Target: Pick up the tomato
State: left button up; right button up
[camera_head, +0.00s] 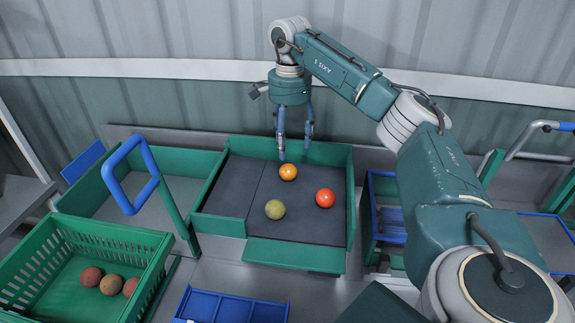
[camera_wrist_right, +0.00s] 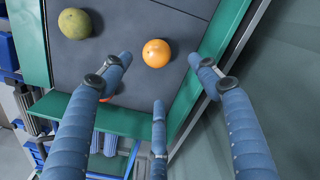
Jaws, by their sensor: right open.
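Three tomatoes lie apart on a dark tray floor (camera_head: 240,185) with green walls: an orange one (camera_head: 288,172) at the back, a red one (camera_head: 325,198) at the right and a green one (camera_head: 275,209) at the front. My right gripper (camera_head: 295,150) is open and empty above the back of the tray, its fingers pointing down near the orange tomato. In the right wrist view the orange tomato (camera_wrist_right: 156,53) shows between the spread blue fingers, and the green one (camera_wrist_right: 75,23) is clear of them. The red one is mostly hidden behind a finger. My left gripper is out of view.
A green crate (camera_head: 120,240) at the left holds several brownish-red round fruits. A blue upright handle (camera_head: 130,175) stands beside the tray. A blue bin (camera_head: 230,305) sits in front, and a blue-edged crate (camera_head: 385,178) is at the right. A corrugated wall is behind.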

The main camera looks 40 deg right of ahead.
aim_at(287, 167)
jog(key=shift+s+a+f, duration=0.1)
jog(key=shift+s+f, duration=0.05)
jog(key=shift+f, duration=0.45)
jog(key=shift+s+a+f, duration=0.1)
jog(key=shift+s+f, duration=0.05)
jog(key=shift+f, duration=0.8)
jog(key=f, duration=0.1)
jog(key=f+p, duration=0.1)
jog(key=f, duration=0.1)
jog(key=f+p, duration=0.1)
jog(key=f, duration=0.1)
jog(key=shift+w+a, duration=0.15)
jog(key=shift+a, duration=0.25)
jog(key=shift+f, duration=0.2)
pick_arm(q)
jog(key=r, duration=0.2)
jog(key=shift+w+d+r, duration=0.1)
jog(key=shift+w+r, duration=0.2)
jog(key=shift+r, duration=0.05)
pick_arm(e)
jog(key=shift+f, duration=0.15)
jog(key=shift+c, duration=0.8)
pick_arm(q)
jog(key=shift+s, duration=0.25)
pick_arm(e)
jog(key=c, duration=0.7)
